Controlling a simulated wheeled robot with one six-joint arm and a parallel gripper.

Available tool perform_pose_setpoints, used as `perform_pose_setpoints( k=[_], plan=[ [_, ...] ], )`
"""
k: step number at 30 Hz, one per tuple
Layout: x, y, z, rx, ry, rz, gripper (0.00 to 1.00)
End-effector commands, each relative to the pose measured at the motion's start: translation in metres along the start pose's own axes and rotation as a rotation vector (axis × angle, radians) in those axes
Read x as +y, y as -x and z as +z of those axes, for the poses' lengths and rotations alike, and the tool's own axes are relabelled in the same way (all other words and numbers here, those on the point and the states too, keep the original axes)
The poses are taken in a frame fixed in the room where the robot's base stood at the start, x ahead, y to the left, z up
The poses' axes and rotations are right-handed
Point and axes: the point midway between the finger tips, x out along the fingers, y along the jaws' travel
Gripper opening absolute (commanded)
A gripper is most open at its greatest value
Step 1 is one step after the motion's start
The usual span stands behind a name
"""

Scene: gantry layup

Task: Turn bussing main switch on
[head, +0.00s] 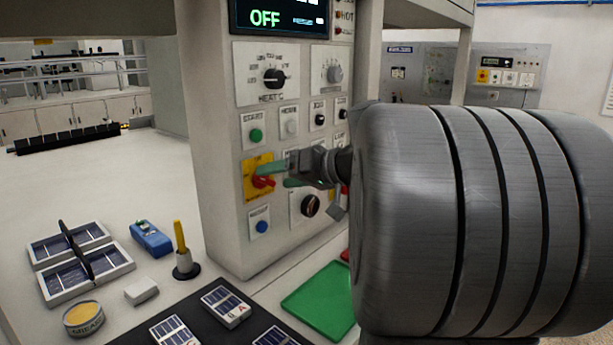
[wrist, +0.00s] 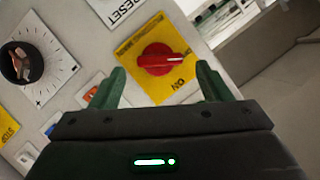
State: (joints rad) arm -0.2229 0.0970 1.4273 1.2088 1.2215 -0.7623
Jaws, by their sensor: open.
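A red rotary switch (head: 263,182) sits on a yellow plate (head: 250,166) low on the left side of the grey control panel. In the wrist view the red knob (wrist: 157,59) lies between my two green fingers, its white mark pointing right. The yellow plate (wrist: 135,62) carries the word ON, seen upside down at its lower right. My gripper (wrist: 161,72) is open, its fingers on either side of the knob with visible gaps. In the head view my gripper (head: 277,176) reaches the panel from the right. A display (head: 280,17) above reads OFF in green.
A green button (head: 256,135) is above the switch and a blue button (head: 262,227) below it. A black knob (head: 310,206) is close on the right. A green mat (head: 318,300) and a grease tin (head: 84,318) lie on the table. My arm hides the panel's right part.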

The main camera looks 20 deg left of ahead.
Motion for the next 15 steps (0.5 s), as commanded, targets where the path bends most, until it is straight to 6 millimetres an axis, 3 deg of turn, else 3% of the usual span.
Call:
perform_pose_setpoints(
  k=[6, 15],
  plan=[
    [0.000, -0.022, 0.000, -0.001, 0.000, -0.001, 0.71],
    [0.000, -0.027, 0.000, 0.000, 0.000, 0.000, 0.71]
  ],
)
